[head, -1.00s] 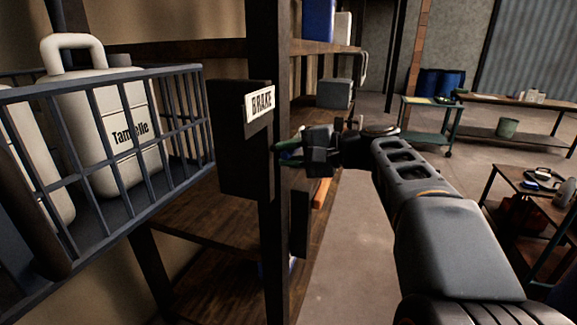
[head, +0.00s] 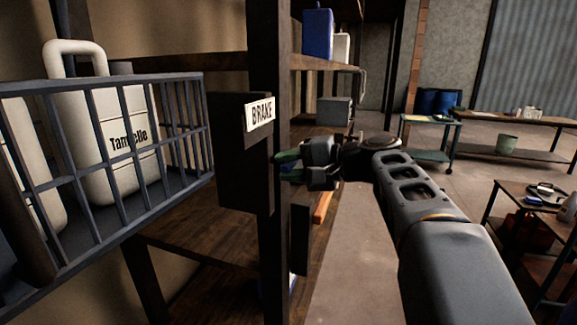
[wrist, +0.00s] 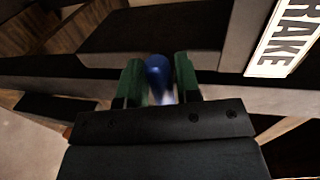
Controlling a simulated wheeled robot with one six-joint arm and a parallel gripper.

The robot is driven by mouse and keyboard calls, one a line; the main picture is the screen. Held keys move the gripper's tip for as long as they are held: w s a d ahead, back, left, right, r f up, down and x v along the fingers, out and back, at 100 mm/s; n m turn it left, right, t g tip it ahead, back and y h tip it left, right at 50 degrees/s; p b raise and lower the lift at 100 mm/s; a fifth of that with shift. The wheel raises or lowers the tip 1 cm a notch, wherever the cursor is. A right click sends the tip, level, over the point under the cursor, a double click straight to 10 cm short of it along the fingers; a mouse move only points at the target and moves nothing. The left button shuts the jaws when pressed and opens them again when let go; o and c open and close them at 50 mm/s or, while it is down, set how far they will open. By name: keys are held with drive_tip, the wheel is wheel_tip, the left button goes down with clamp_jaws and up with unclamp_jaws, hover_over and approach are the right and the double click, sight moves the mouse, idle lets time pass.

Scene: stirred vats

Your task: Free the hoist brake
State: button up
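The brake box (head: 230,150) is a dark box on the post, with a white BRAKE label (head: 260,112). The label also shows at the upper right of the wrist view (wrist: 283,38). A blue rounded knob (wrist: 158,75) shows between my green fingertips in the wrist view. My gripper (head: 288,166) is beside the post, just right of and below the label in the head view. Its fingers are apart, one on each side of the knob; I cannot tell whether they touch it.
A barred cage (head: 75,85) with pale jugs, one labelled (head: 118,155), hangs at the left. The dark post (head: 268,50) and wooden shelves (head: 205,235) stand close to my gripper. A green cart (head: 430,140) and benches are at the right, with open floor between.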

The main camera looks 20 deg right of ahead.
drive_tip(key=shift+o, duration=1.4)
drive_tip(key=v, duration=1.4)
drive_tip(key=shift+p, duration=0.45)
drive_tip(key=shift+a, duration=0.1)
